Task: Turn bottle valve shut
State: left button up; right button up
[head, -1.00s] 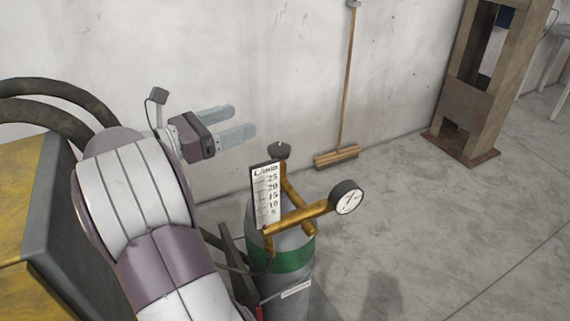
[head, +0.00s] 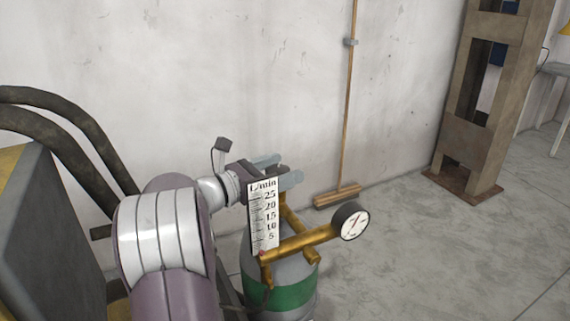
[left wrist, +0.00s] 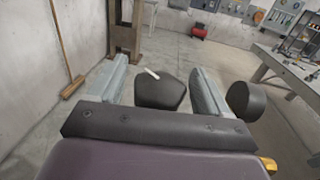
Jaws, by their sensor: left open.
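The gas bottle (head: 282,293), grey with a green band, stands upright below a brass regulator (head: 300,241). Its dark valve knob (left wrist: 160,92) shows in the left wrist view, with a small white mark on top. My left gripper (head: 283,169) is open at the top of the bottle, behind the flow scale (head: 263,217). In the left wrist view its two fingers stand on either side of the knob, with gaps visible. In the head view the knob is mostly hidden by the fingers and scale. My right gripper is out of view.
A round pressure gauge (head: 350,222) sticks out right of the bottle; its dark back (left wrist: 246,98) is close to the right finger. A broom (head: 338,195) leans on the wall behind. A rusty metal frame (head: 472,130) stands at the right. Floor between is clear.

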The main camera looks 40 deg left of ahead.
pick_arm(q)
jog(key=shift+w+d, duration=0.25)
jog(key=shift+w, duration=0.4)
